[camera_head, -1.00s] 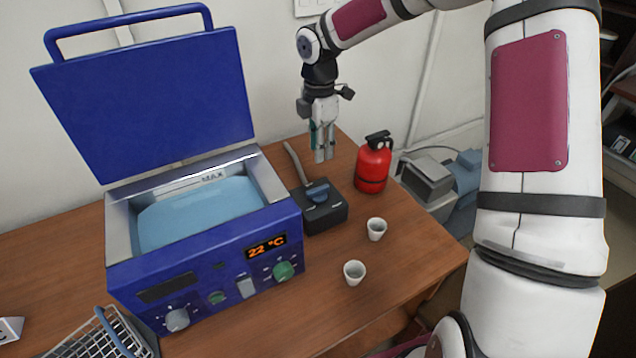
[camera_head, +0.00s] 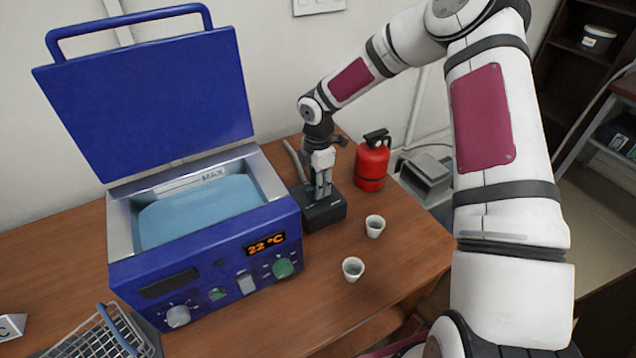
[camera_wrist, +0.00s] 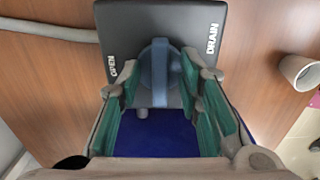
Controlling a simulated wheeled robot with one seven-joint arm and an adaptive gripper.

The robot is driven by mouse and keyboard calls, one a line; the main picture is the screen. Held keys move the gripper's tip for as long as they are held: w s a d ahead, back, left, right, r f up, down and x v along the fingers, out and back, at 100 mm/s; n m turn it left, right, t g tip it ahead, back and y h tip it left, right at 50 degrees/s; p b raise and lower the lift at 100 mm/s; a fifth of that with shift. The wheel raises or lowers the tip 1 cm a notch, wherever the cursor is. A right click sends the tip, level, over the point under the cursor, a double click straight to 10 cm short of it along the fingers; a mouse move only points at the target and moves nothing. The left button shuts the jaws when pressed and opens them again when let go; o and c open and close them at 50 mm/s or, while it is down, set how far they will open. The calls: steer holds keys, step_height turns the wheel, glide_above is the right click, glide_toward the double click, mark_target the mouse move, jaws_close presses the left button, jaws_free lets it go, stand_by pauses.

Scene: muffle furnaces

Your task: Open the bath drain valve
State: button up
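The drain valve is a dark box (camera_head: 325,217) beside the right wall of the blue water bath (camera_head: 190,262). In the wrist view the box (camera_wrist: 125,35) carries the words OPEN at left and DRAIN at right, with a blue knob (camera_wrist: 159,65) between them. The knob's raised bar runs up and down in that picture. My gripper (camera_head: 320,192) points down over the box and mostly hides the knob from the head view. In the wrist view my gripper (camera_wrist: 160,78) is open, its green-padded fingers on either side of the knob. I cannot tell if they touch it.
The bath's lid (camera_head: 150,95) stands raised. A grey hose (camera_wrist: 50,30) runs from the box. A red canister (camera_head: 372,162) stands behind right, and two white cups (camera_head: 375,226) (camera_head: 353,268) stand in front right. A wire basket (camera_head: 105,335) is at front left.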

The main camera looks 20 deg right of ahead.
jaws_close()
steer(key=shift+m, duration=0.3)
steer(key=m+b, duration=0.1)
steer(key=m, duration=0.2)
steer(key=shift+m, duration=0.4)
steer(key=m, duration=0.4)
steer(key=shift+s+a+b, duration=0.1)
steer(key=shift+b, duration=0.25)
steer(key=m+b, duration=0.1)
steer(key=m, duration=0.4)
steer(key=shift+a+m+b, duration=0.1)
steer(key=shift+m+b, duration=0.3)
steer(key=shift+m, duration=1.8)
